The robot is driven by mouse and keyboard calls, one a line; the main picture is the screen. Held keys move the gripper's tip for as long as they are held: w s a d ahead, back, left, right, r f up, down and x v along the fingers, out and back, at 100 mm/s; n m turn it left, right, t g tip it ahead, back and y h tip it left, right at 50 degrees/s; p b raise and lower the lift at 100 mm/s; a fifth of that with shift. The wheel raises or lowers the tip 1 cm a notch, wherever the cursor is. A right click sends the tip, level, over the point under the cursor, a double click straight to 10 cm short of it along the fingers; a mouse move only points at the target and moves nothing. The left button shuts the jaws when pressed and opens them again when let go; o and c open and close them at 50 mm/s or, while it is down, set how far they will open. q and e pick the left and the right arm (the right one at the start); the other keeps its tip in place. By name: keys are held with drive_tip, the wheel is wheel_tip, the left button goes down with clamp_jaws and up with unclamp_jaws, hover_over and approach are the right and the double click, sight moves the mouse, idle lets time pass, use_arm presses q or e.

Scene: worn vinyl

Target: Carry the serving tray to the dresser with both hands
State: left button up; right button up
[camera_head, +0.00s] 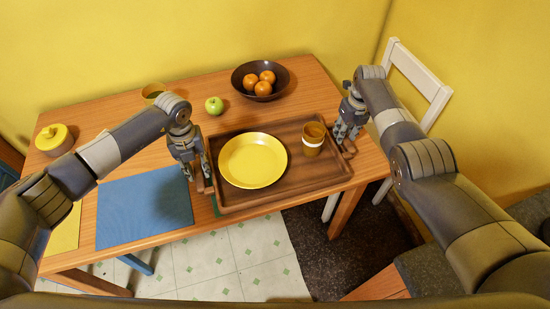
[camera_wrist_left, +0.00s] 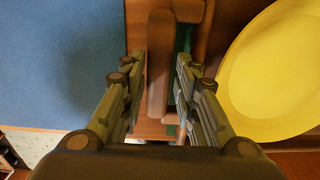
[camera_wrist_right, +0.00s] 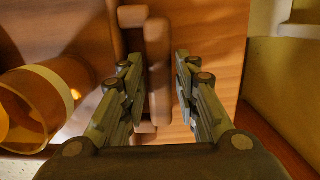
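The brown wooden serving tray (camera_head: 315,183) lies on the wooden table near its front right edge. A yellow plate (camera_head: 253,160) and a brown cup with a white band (camera_head: 312,139) stand on it. My left gripper (camera_head: 202,184) is at the tray's left handle; in the left wrist view its open fingers (camera_wrist_left: 160,62) are on either side of the handle bar (camera_wrist_left: 159,60). My right gripper (camera_head: 343,138) is at the right handle; in the right wrist view its open fingers (camera_wrist_right: 156,66) are on either side of that bar (camera_wrist_right: 158,65), with a gap showing.
A white chair (camera_head: 420,80) stands right of the table. No dresser is identifiable.

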use_arm(q)
drive_tip(key=shift+f, duration=0.6)
use_arm(e)
drive_tip(key=shift+w+a+f, duration=0.1)
drive_tip(key=shift+a+f, duration=0.05)
drive_tip(key=shift+f, duration=0.4)
use_arm(q)
drive_tip(key=shift+f, duration=0.45)
use_arm(e)
drive_tip(key=shift+f, duration=0.4)
use_arm(q)
clamp_jaws()
use_arm(e)
clamp_jaws()
use_arm(q)
drive_tip(key=shift+r, duration=0.1)
use_arm(e)
drive_tip(key=shift+r, duration=0.1)
